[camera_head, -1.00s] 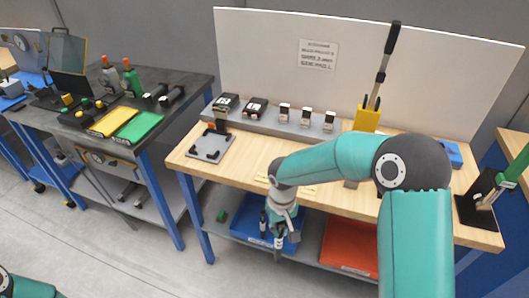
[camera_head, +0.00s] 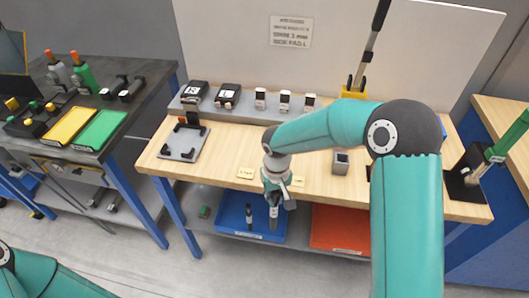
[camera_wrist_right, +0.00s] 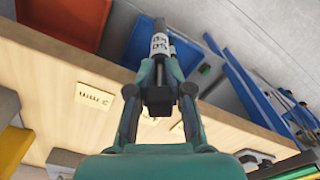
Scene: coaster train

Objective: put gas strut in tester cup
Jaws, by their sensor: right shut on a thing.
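My right gripper (camera_head: 273,190) is shut on a gas strut (camera_head: 273,216), a slim grey cylinder with a dark end that hangs downward. The strut is in front of the bench edge, above the blue tray. In the right wrist view the strut (camera_wrist_right: 159,46) shows a white printed label and sticks out between the fingers of the gripper (camera_wrist_right: 160,90). No tester cup can be made out for certain. A small grey block with a dark top (camera_head: 341,162) stands on the bench right of my gripper. My left gripper is out of view.
The blue tray (camera_head: 228,228) on the lower shelf holds another dark slim piece (camera_head: 249,216). A red tray (camera_head: 341,240) is beside it. A black stand with a green cylinder (camera_head: 497,152) is at far right. A yellow holder (camera_head: 354,92) carries a tall rod.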

